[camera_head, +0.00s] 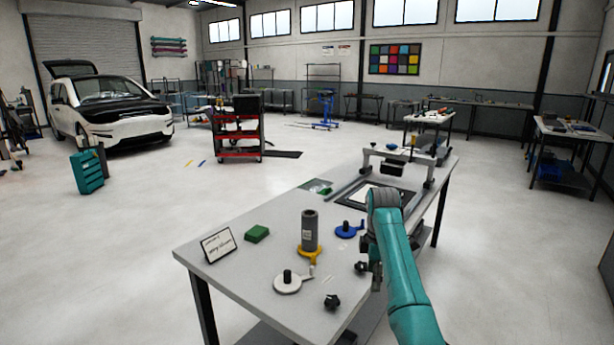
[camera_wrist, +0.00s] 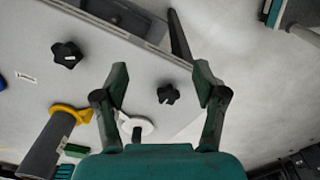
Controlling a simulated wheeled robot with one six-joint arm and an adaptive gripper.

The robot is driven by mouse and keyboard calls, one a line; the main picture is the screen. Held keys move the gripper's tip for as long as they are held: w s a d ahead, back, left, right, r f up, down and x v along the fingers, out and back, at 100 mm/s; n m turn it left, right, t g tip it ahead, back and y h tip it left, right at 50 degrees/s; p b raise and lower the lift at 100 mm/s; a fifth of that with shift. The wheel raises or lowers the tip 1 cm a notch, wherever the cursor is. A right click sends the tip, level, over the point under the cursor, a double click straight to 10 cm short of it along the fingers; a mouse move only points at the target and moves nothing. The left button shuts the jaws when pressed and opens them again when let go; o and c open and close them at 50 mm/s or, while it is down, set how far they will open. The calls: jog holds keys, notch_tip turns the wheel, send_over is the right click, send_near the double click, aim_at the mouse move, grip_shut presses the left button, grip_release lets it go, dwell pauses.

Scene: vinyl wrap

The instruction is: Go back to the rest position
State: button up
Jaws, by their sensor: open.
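My gripper (camera_wrist: 162,85) is open in the wrist view, its two dark fingers spread with nothing between them touching. It hangs above the grey table (camera_head: 235,285), near its front edge. In the head view my teal arm reaches over the table's right side, and the fingers are mostly hidden. Past the fingers in the wrist view, a black knob (camera_wrist: 168,94) lies near the table edge, and another black knob (camera_wrist: 67,54) lies further left. A white disc holder (camera_wrist: 138,124) shows partly behind the left finger.
A dark cylinder (camera_head: 310,230) stands upright at the yellow holder (camera_head: 311,254). A grey frame fixture (camera_head: 398,160) stands at the back. Open floor lies to the left.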

jog(key=s+f+m+t, duration=0.2)
jog(key=s+f, duration=0.2)
jog(key=f, duration=0.9)
jog(key=s+f+m+t, duration=0.15)
jog(key=s+f, duration=0.25)
jog(key=f, duration=0.9)
jog(key=s+f+m+t, duration=0.2)
jog(key=s+f, duration=0.5)
jog(key=s, duration=0.2)
jog(key=s+f+m+t, duration=0.1)
jog(key=s+f+m, duration=0.1)
jog(key=s+f, duration=0.6)
jog(key=s+r+m+t, duration=0.2)
jog(key=s+r, duration=0.2)
jog(key=s, duration=0.9)
jog(key=s+r+m+t, duration=0.2)
jog(key=s+r+m, duration=0.15)
jog(key=s, duration=0.95)
jog(key=s+r+m+t, duration=0.2)
jog(key=s+r, duration=0.6)
jog(key=r, duration=0.4)
jog(key=s+r+m+t, duration=0.2)
jog(key=s+r, duration=0.5)
jog(key=r, duration=0.5)
jog(key=shift+s, duration=0.4)
